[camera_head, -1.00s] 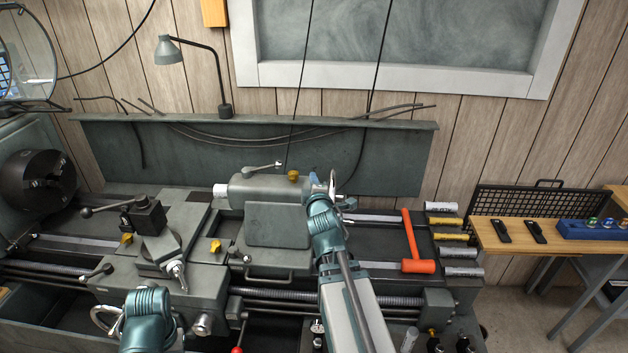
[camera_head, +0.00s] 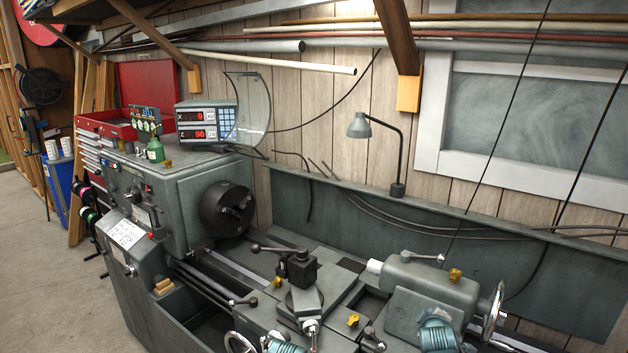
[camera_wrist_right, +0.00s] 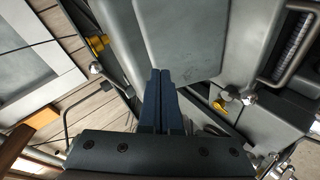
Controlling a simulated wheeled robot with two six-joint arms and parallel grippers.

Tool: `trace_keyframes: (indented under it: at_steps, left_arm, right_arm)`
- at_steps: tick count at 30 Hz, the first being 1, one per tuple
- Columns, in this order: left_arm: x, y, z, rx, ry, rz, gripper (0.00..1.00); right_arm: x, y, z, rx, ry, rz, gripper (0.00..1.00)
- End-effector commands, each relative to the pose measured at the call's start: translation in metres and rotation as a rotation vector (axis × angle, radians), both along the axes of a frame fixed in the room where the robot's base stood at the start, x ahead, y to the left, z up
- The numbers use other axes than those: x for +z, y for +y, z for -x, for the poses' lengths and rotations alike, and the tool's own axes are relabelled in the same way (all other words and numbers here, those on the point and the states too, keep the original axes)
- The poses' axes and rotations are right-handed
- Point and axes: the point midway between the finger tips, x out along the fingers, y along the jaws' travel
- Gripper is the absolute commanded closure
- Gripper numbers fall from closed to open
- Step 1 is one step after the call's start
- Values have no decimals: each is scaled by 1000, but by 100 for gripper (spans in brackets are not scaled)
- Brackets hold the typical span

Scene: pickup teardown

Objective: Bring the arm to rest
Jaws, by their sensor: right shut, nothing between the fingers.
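My right gripper (camera_wrist_right: 161,78) shows in the right wrist view, its two dark blue fingers pressed together with nothing between them. Beyond the fingers is the grey tailstock body (camera_wrist_right: 175,40) of the lathe; I cannot tell the exact gap. In the head view a teal joint of my right arm (camera_head: 437,336) shows at the bottom edge, in front of the tailstock. A teal part of my left arm (camera_head: 284,346) is just visible at the bottom edge, near the carriage. My left gripper is outside both views.
The grey lathe fills the middle, with its chuck (camera_head: 228,208), tool post (camera_head: 297,267) and tailstock handwheel (camera_head: 494,311). A desk lamp (camera_head: 360,126) stands behind it. A digital readout (camera_head: 206,124) and red tool chest (camera_head: 105,125) are left. Open floor (camera_head: 40,270) lies at far left.

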Motion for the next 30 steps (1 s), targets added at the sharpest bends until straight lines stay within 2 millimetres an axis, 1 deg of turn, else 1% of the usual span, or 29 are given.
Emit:
trace_keyframes:
  at_steps: [1,2,3,4,5,6,8,9,11,12,15,18,19,21,23,30]
  left_arm:
    - [-4,0,0,0,0,0,100]
    - [-5,0,0,0,0,0,100]
    - [-7,0,0,0,0,0,100]
    - [-8,0,0,0,0,0,100]
    - [-9,0,0,0,0,0,100]
    - [-10,0,0,0,0,0,100]
    - [-12,0,0,0,0,0,100]
    - [-13,0,0,1,0,0,100]
    - [-15,0,0,1,0,0,100]
    - [-16,0,0,1,0,0,100]
    - [-18,0,0,1,0,0,100]
    - [-19,0,0,1,0,0,100]
    - [-19,0,0,1,0,0,100]
    - [-19,0,0,1,0,0,100]
    - [-19,0,0,1,0,0,100]
    - [-19,0,0,1,0,0,100]
  right_arm:
    - [-22,35,5,-2,69,-88,100]
    - [-33,53,11,-14,115,-139,100]
    - [-48,77,20,-32,178,-204,100]
    - [-58,94,28,-49,227,-249,100]
    - [-68,112,38,-67,277,-290,100]
    - [-80,134,52,-93,346,-340,100]
    - [-96,165,75,-140,448,-398,100]
    - [-104,184,92,-171,513,-427,100]
    - [-114,207,117,-222,604,-457,100]
    - [-119,221,133,-255,659,-470,100]
    - [-125,245,167,-329,768,-480,100]
    - [-127,259,190,-384,838,-476,100]
    - [-127,261,195,-395,853,-473,100]
    - [-127,265,203,-415,873,-469,100]
    - [-127,266,206,-423,881,-469,100]
    - [-127,266,206,-426,883,-469,100]
